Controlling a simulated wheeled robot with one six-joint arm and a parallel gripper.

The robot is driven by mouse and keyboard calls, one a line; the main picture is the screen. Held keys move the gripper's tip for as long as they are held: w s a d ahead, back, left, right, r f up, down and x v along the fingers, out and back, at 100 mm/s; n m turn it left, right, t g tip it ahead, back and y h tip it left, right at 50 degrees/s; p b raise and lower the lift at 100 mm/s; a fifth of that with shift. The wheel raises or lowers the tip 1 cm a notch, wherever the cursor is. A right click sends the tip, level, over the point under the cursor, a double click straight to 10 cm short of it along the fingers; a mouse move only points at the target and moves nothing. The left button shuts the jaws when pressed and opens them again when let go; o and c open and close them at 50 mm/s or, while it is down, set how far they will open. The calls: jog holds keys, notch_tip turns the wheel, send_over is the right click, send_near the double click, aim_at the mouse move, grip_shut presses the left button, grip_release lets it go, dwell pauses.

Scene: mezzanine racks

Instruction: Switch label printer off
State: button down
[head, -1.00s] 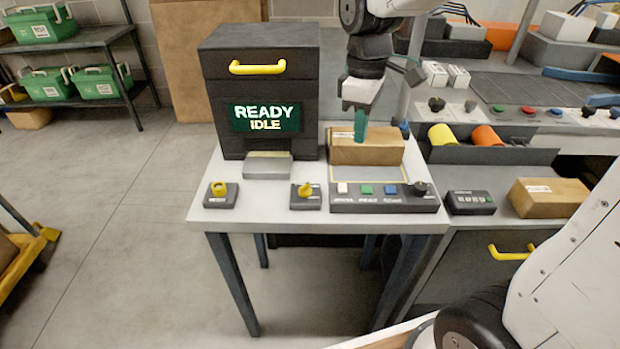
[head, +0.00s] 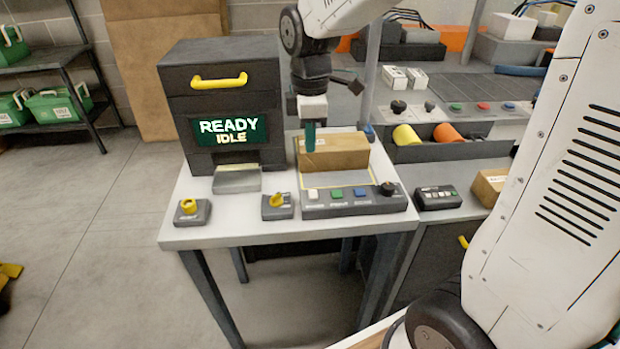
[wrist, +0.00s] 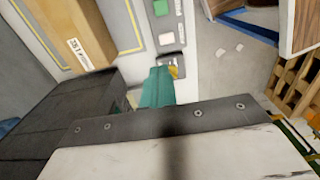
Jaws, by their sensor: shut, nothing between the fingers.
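The label printer (head: 222,95) is a dark box with a yellow handle, standing on a white-topped table. Its green screen (head: 230,130) reads READY IDLE. In front are a small dark base with a yellow knob (head: 189,206) at left, and a yellow rotary switch (head: 277,202) nearer the middle. To their right is a panel (head: 345,205) with white, green and blue buttons and a black knob. My gripper (head: 310,138), with teal fingers, is shut and empty above the table, in front of the brown carton's left end. In the wrist view, the teal fingers (wrist: 157,88) partly cover a yellow-topped control (wrist: 176,70).
The brown carton (head: 340,153) lies behind the button panel; it also shows in the wrist view (wrist: 68,28). A side bench at right holds a small keypad (head: 437,197), another carton (head: 490,186) and yellow and orange rolls. Open floor lies left of the table.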

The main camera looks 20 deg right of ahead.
aim_at(310, 190)
notch_tip(310, 190, down, 11)
jog(key=shift+r, duration=0.1)
dwell(0.3)
jog(key=shift+f, duration=0.2)
jog(key=shift+s, duration=0.1)
dwell(0.3)
jog(key=shift+s+a+r, duration=0.2)
jog(key=shift+s+r, duration=0.1)
jog(key=shift+s, duration=0.3)
